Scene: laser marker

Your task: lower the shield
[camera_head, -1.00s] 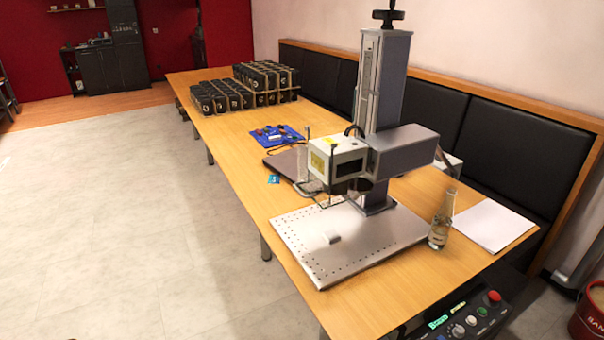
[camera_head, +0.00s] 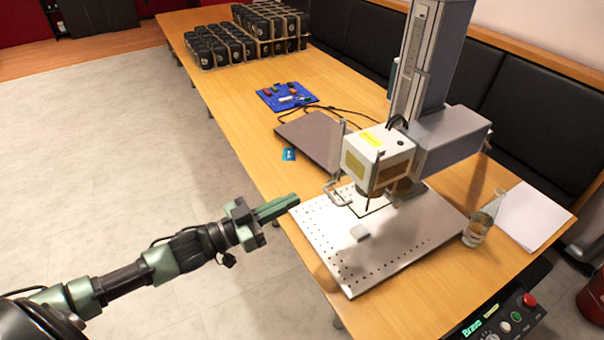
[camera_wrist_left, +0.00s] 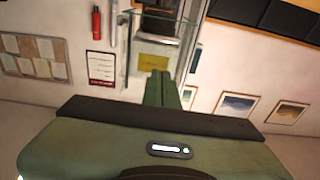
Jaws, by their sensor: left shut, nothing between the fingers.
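The laser marker's head (camera_head: 378,160) is a white box with yellow labels on a grey column. A clear shield with thin posts and a metal handle (camera_head: 334,193) surrounds the head, above the perforated metal plate (camera_head: 330,255). Its panels are hard to make out, and their exact lower edge is unclear. In the left wrist view, clear panel edges (camera_wrist_left: 127,50) flank the head. My left gripper (camera_head: 292,201) is shut and empty, left of the handle and apart from it, by the plate's left corner. It points toward the machine. My right gripper is not in view.
A small grey block (camera_head: 360,233) lies on the plate. A glass bottle (camera_head: 480,222) and white paper (camera_head: 533,214) are at the right. A control box with a red button (camera_head: 529,300) is at the front. A laptop (camera_head: 312,138) and blue mat (camera_head: 288,96) are behind.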

